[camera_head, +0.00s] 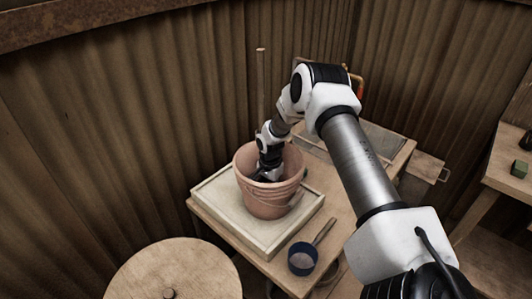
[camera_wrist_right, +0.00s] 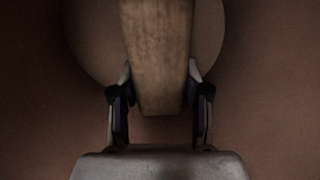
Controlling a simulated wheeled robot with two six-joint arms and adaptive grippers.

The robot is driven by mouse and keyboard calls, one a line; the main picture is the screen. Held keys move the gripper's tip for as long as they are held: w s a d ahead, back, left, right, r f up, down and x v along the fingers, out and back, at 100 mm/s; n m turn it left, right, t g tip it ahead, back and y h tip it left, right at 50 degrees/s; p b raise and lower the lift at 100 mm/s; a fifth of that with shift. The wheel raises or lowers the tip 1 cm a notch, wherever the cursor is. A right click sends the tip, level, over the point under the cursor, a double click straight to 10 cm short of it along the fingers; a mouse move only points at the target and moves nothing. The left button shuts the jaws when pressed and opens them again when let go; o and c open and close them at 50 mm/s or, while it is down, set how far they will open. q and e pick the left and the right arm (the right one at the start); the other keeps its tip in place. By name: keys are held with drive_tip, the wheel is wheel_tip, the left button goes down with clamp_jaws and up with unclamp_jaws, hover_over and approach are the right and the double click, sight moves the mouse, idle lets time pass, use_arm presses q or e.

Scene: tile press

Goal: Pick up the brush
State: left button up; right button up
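A clay-coloured bucket (camera_head: 268,205) stands on a pale slab on the wooden table. My right gripper (camera_wrist_right: 160,92) reaches down into it; the rim partly hides it in the head view. In the right wrist view, a wooden piece (camera_wrist_right: 158,50), perhaps the brush handle, lies between its two fingers. The fingertips are close to its sides, but I cannot tell whether they grip it. A thin upright wooden stick (camera_head: 261,80) shows behind the arm; its lower end is hidden. No bristles are visible. My left gripper is not in view.
The pale slab (camera_head: 212,198) lies under the bucket. A blue scoop (camera_head: 303,259) with a handle lies at the table's front edge. A round wooden top (camera_head: 185,275) is at the lower left. Shelves (camera_head: 510,160) stand at the right. Corrugated walls close in behind.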

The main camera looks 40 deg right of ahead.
wheel_tip(320, 180, up, 10)
drive_tip(key=shift+r, duration=0.25)
wheel_tip(320, 180, up, 13)
drive_tip(key=p, duration=1.3)
